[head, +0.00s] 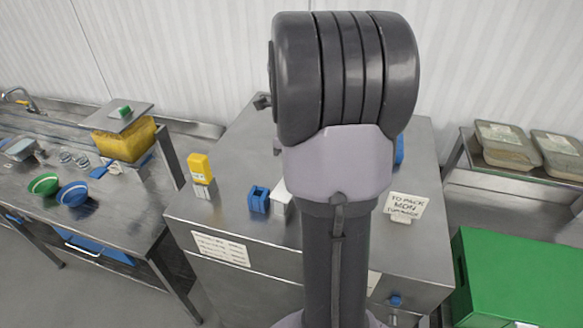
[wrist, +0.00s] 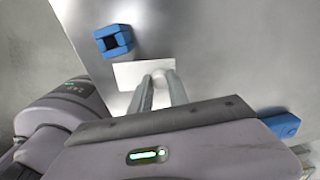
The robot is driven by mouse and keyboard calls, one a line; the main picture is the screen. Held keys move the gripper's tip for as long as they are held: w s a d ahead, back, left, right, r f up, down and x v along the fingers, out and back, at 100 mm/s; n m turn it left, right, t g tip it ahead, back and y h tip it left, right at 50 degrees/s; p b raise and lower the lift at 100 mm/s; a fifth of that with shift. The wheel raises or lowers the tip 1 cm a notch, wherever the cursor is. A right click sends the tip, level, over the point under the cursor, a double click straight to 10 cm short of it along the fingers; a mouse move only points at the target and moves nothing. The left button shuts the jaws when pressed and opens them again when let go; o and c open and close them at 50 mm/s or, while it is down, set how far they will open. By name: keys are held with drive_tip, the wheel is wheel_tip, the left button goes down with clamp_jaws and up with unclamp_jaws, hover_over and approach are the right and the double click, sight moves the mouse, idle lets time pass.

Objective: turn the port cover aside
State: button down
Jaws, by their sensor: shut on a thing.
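A white flat piece (wrist: 130,74), which looks like the port cover, lies at my fingertips in the wrist view. My gripper (wrist: 158,76) is shut on it; the fingers reach over its right part and hide some of it. In the head view a white piece (head: 281,196) shows on the steel cabinet beside the blue block. My gripper is hidden behind my own arm there. I cannot see a port opening under the cover.
A hollow blue block (head: 258,199) stands close by; it also shows in the wrist view (wrist: 114,41). A yellow container (head: 200,168) and a card sign (head: 405,206) stand on the steel cabinet (head: 225,215). A green bin (head: 515,270) is at right. Bowls (head: 72,194) sit on the left bench.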

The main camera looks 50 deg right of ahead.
drive_tip(key=c, duration=1.3)
unclamp_jaws()
drive_tip(key=shift+s, duration=0.1)
drive_tip(key=shift+o, duration=0.2)
wheel_tip(320, 180, up, 17)
drive_tip(key=p, duration=0.3)
drive_tip(key=shift+r, duration=0.2)
